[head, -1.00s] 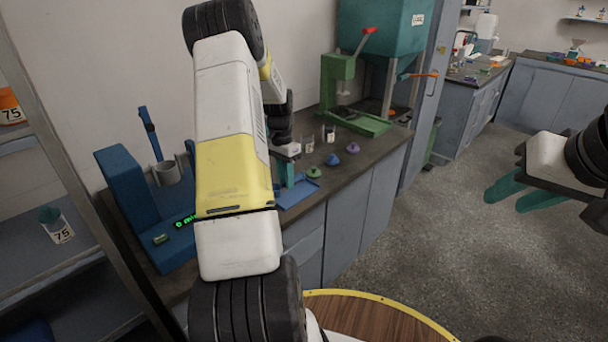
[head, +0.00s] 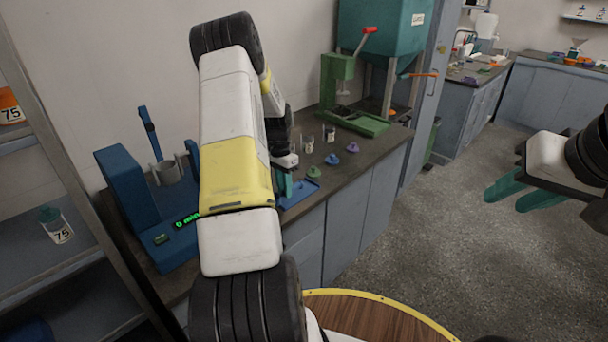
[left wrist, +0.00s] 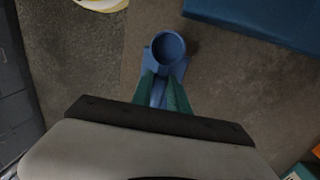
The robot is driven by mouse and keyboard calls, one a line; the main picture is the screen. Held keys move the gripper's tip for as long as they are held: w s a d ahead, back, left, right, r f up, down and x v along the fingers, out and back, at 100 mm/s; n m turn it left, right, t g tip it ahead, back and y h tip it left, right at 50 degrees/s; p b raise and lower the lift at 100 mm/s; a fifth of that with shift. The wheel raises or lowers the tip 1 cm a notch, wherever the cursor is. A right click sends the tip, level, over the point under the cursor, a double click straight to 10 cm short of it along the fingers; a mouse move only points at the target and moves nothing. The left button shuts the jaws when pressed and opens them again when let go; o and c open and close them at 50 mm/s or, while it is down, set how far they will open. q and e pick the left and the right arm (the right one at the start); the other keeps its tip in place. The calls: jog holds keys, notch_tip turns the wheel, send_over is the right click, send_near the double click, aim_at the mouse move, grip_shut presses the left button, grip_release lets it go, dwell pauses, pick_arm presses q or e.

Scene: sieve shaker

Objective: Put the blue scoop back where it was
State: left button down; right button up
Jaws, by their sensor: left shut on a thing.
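The blue scoop (left wrist: 168,47) is in the left wrist view, with its round cup beyond my fingertips. My left gripper (left wrist: 165,90) is shut on its handle. In the head view my left gripper (head: 284,184) is low over the bench, mostly hidden behind my arm; the scoop cannot be made out there. A flat blue piece (head: 299,194) lies at the bench's front edge, just right of this gripper. I cannot tell whether the scoop touches anything. My right gripper (head: 520,196) is open and empty over the floor.
The blue shaker (head: 125,192) stands left on the bench, a metal cup (head: 167,173) at it. Green (head: 314,172), blue (head: 332,159) and purple (head: 352,147) small pieces and two jars (head: 308,144) (head: 329,134) stand to the right. A green press (head: 340,90) is behind.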

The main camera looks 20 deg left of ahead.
pick_arm(q)
jog(key=c, duration=1.3)
grip_release()
jog(key=shift+f, duration=0.1)
notch_tip(320, 180, up, 13)
jog(key=a, duration=0.1)
jog(key=s+d+r+t, duration=0.2)
jog(key=s+d+r, duration=0.1)
jog(key=d+r, duration=0.65)
jog(key=s+d+r+n+t, duration=0.1)
jog(key=s+d+r, duration=0.2)
jog(key=s, duration=0.4)
jog(key=s+d+r+n+t, duration=0.1)
jog(key=s+d+r+t, duration=0.1)
jog(key=s+d, duration=0.4)
jog(key=s+d+r+n+t+h, duration=0.1)
jog(key=s+d+r, duration=0.3)
jog(key=s, duration=0.5)
jog(key=shift+s+d+r+n+t, duration=0.2)
jog(key=shift+s+n+t, duration=0.15)
jog(key=shift+n+t, duration=0.15)
